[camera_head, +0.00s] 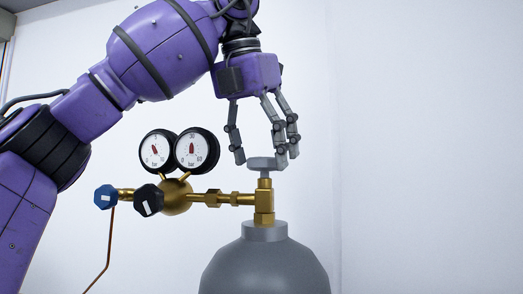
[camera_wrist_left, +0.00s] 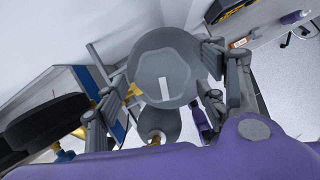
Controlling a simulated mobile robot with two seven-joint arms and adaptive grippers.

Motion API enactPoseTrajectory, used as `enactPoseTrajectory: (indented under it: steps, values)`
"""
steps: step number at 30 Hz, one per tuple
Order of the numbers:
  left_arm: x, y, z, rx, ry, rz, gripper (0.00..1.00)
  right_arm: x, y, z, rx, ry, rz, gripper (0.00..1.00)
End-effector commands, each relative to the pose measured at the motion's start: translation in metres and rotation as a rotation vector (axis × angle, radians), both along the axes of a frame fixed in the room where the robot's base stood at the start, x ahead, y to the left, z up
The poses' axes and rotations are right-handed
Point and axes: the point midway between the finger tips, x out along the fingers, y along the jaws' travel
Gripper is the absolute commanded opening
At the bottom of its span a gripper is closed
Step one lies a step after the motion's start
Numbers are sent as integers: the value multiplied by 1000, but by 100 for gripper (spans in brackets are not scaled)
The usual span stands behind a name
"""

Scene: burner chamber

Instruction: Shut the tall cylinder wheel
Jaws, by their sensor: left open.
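The tall cylinder (camera_head: 265,265) is grey, and its shoulder shows at the bottom of the head view. A brass valve (camera_head: 264,200) stands on its neck, with the grey wheel (camera_head: 263,164) on top. In the left wrist view the wheel (camera_wrist_left: 160,65) is a large grey disc with a white bar mark. My left gripper (camera_head: 264,156) points down from above. Its fingers are open, with the fingertips around the wheel at about its height. Whether any finger touches the rim, I cannot tell. My right gripper is in neither view.
Two round pressure gauges (camera_head: 180,150) sit left of the valve on a brass regulator (camera_head: 176,197). A blue knob (camera_head: 106,196) and a black knob (camera_head: 149,200) stick out there. A thin copper pipe (camera_head: 110,240) runs down. The right side is clear before a white wall.

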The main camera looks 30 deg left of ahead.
Motion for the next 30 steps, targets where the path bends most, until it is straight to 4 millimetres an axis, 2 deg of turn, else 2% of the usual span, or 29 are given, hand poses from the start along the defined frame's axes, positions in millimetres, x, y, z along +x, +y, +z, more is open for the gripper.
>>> enactPoseTrajectory:
  steps: [6,16,23,30]
  values:
    - [0,0,0,0,1,0,65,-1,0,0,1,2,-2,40]
    - [0,0,0,0,1,0,22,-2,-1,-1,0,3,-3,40]
    - [0,1,-1,1,2,-19,22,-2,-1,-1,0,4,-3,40]
    - [1,1,-1,-1,2,-125,22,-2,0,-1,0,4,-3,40]
